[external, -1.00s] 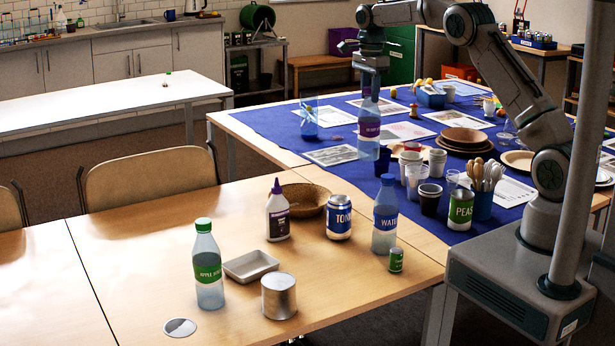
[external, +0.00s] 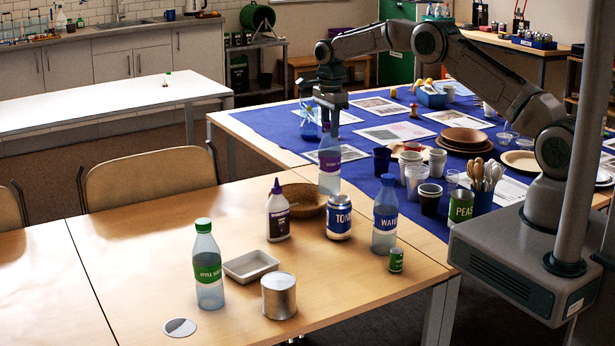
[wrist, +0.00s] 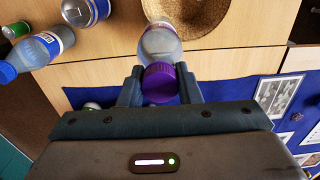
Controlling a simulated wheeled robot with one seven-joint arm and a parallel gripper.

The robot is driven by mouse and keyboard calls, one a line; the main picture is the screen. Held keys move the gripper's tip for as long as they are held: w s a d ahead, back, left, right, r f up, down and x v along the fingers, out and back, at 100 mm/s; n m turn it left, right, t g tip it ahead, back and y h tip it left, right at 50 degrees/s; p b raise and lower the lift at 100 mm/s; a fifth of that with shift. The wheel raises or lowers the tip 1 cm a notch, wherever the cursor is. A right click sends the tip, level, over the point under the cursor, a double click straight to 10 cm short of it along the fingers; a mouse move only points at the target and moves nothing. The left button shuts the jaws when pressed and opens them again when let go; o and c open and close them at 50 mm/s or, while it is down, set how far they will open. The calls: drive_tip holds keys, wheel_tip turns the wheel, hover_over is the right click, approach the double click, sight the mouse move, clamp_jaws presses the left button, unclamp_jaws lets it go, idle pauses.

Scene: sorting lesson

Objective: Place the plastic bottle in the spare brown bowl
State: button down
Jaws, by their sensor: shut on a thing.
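My gripper (external: 330,122) is shut on a clear plastic bottle with a purple label (external: 329,163), holding it upright by its top. In the wrist view the bottle's purple cap (wrist: 160,83) sits between my two fingers, with the clear body (wrist: 160,42) beyond. A brown bowl (external: 314,206) stands on the wooden table, partly hidden by the white glue bottle. The bottle hangs just behind and right of this bowl in the external view. The bowl also shows at the top of the wrist view (wrist: 215,24), and its inside looks empty there.
Close to the bowl stand the glue bottle (external: 278,215), a tonic can (external: 339,217) and a water bottle (external: 385,217). A white dish (external: 250,264), a green-capped bottle (external: 208,265) and a tin (external: 279,296) stand nearer. Stacked brown bowls (external: 466,136) sit on the blue cloth. The table's left part is clear.

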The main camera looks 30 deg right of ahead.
drive_tip(key=shift+f, duration=0.7)
drive_tip(key=shift+f, duration=0.35)
drive_tip(key=c, duration=1)
unclamp_jaws()
drive_tip(key=shift+c, duration=0.2)
